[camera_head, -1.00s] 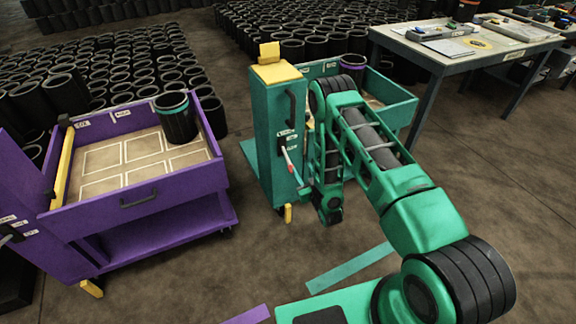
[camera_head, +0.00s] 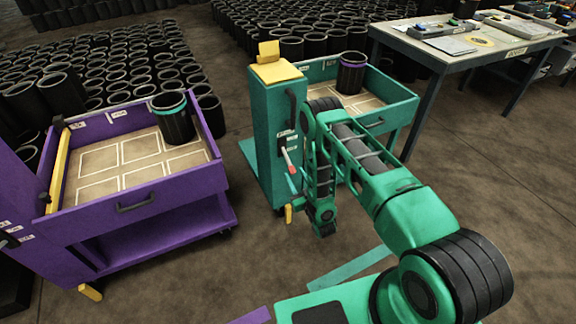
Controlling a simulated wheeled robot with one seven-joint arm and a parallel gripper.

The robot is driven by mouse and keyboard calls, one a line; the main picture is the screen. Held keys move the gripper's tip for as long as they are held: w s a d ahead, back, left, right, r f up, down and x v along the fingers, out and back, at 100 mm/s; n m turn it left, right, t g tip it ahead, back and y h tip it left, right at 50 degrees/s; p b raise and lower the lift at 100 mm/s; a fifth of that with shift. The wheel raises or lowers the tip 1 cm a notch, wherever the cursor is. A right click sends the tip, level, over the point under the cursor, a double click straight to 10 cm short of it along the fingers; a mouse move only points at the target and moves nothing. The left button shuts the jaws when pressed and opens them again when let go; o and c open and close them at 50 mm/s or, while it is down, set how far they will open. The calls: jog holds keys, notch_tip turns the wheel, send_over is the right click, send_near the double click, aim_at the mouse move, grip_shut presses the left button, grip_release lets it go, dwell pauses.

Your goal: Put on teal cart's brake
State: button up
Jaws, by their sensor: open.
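The teal cart (camera_head: 274,125) stands in the middle, with an upright column at its left end and a tray behind my arm. A lever with a red grip (camera_head: 288,160) sticks out from a dark plate on the column's side. A yellow pedal (camera_head: 288,214) is low at the column's foot.
A purple cart (camera_head: 150,199) with a teal-banded sleeve (camera_head: 175,120) stands left. A purple-banded sleeve (camera_head: 351,75) stands in the teal cart's tray. A table (camera_head: 440,62) is at back right. Many black sleeves fill the background.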

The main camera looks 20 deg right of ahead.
aim_at(289, 164)
jog(key=w+a, duration=0.1)
jog(key=w, duration=0.6)
jog(key=shift+w, duration=0.4)
grip_shut()
jog(key=shift+a, duration=0.15)
